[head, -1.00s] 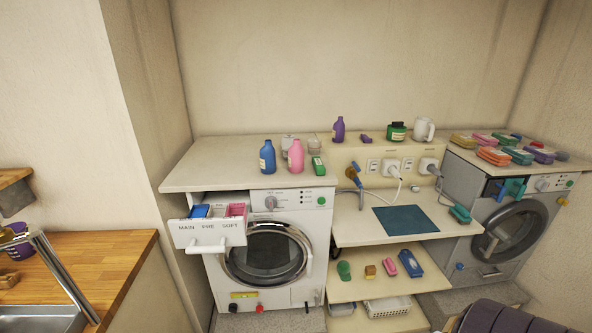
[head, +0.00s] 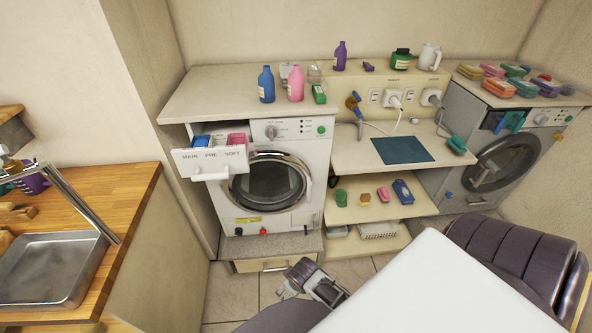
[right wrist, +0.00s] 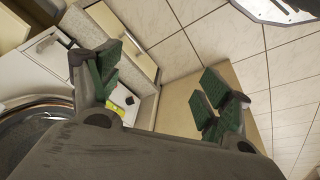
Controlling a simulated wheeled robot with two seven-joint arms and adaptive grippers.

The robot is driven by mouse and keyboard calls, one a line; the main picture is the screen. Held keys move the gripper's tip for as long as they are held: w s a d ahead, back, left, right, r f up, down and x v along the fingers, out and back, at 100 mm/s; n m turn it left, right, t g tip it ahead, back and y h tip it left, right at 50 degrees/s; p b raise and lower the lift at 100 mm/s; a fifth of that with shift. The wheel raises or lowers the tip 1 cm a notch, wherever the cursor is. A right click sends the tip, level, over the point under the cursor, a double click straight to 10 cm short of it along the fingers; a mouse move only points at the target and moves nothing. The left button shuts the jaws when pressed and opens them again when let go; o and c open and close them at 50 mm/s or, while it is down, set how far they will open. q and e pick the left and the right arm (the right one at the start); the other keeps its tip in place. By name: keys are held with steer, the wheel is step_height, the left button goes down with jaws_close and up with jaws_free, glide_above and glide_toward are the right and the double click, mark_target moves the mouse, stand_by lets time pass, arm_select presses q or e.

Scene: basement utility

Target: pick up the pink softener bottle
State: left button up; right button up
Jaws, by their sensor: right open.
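The pink softener bottle (head: 296,83) stands upright on the worktop above the left washing machine in the head view. The bottle is not in the right wrist view. My left gripper is not in view.
The open detergent drawer (head: 209,161) juts from the left washing machine (head: 270,182) below the bottles. Behind the pink bottle are small pale items. A purple bottle (head: 340,56) stands on a raised ledge to the right. The worktop's left part (head: 215,95) is clear.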

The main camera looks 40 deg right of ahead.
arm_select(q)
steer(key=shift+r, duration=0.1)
arm_select(e)
steer(key=w+d+r+m+t+h, duration=0.3)
steer(key=w+d+r, duration=0.4)
steer(key=w+r, duration=0.4)
steer(key=w+d+r+m+t+h, duration=0.3)
steer(key=w+d+r, duration=0.5)
steer(key=r, duration=1.5)
steer(key=w+d+r+m+t+h, duration=0.3)
steer(key=w+d+r+h, duration=0.3)
steer(key=w+r, duration=0.7)
step_height(320, 180, up, 5)
steer(key=shift+w+d+f+m+t+h, duration=0.2)
steer(key=shift+w+d+m+t+h, duration=0.15)
steer(key=shift+d+m, duration=0.45)
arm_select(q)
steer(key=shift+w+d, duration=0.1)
arm_select(e)
steer(key=shift+a, duration=0.15)
